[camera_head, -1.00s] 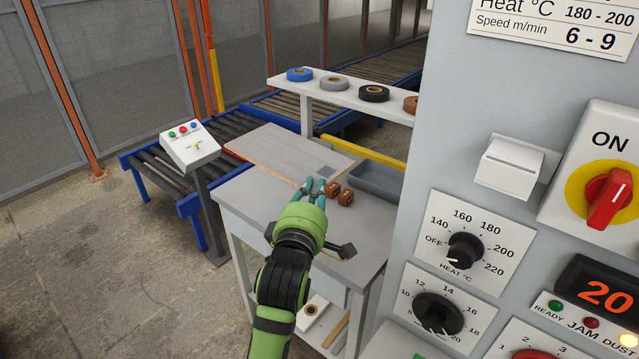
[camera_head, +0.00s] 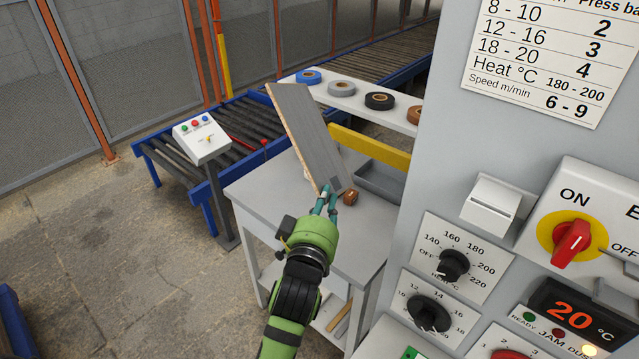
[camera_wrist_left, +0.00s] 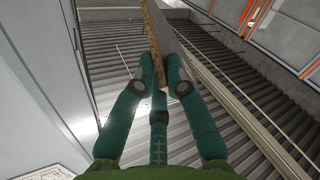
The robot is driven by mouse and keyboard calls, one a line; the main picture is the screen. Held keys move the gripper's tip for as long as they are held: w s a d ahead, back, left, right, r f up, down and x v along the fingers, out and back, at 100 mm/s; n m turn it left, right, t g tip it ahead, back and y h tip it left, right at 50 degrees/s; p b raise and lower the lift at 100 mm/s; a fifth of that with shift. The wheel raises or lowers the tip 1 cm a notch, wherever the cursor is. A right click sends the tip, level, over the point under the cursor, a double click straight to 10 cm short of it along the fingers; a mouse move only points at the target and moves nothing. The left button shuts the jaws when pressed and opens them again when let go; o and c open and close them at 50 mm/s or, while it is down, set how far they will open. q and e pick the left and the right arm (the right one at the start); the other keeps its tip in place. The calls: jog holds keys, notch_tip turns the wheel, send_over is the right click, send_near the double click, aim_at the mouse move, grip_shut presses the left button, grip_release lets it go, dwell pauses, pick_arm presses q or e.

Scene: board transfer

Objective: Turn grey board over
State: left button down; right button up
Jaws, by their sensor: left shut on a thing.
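The grey board (camera_head: 309,135) is tilted up steeply over the small grey table (camera_head: 262,190). Its grey face shows in the head view, with a raw wood-coloured edge along its left side. My left gripper (camera_head: 328,193) is shut on the board's near lower end. In the left wrist view the board (camera_wrist_left: 172,40) shows nearly edge-on between the teal fingers of my left gripper (camera_wrist_left: 160,85). The board's other face is hidden in the head view. My right gripper is not in view.
A brown block (camera_head: 350,196) sits on the table beside the fingers. Behind are a grey tray (camera_head: 380,185), a yellow bar (camera_head: 370,146) and a white shelf (camera_head: 322,93) with tape rolls. A button box (camera_head: 202,138) stands left; the machine panel (camera_head: 450,150) is close on the right.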

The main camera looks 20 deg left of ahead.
pick_arm(q)
jog(key=m, duration=0.1)
jog(key=m+p, duration=0.1)
jog(key=m, duration=0.2)
jog(key=shift+s+d+r+m+p, duration=0.1)
jog(key=shift+d+m+p, duration=0.2)
jog(key=shift+m+p, duration=0.1)
jog(key=m, duration=0.2)
jog(key=shift+a+m, duration=0.1)
jog(key=shift+m, duration=0.2)
jog(key=shift+m+p, duration=0.7)
jog(key=shift+m, duration=0.5)
jog(key=shift+m+p, duration=0.3)
jog(key=shift+m, duration=2)
jog(key=m, duration=0.4)
jog(key=shift+m, duration=0.4)
jog(key=m, duration=0.6)
jog(key=shift+a+f, duration=0.25)
jog(key=shift+a, duration=0.05)
jog(key=shift+d, duration=0.2)
jog(key=shift+d+r, duration=0.15)
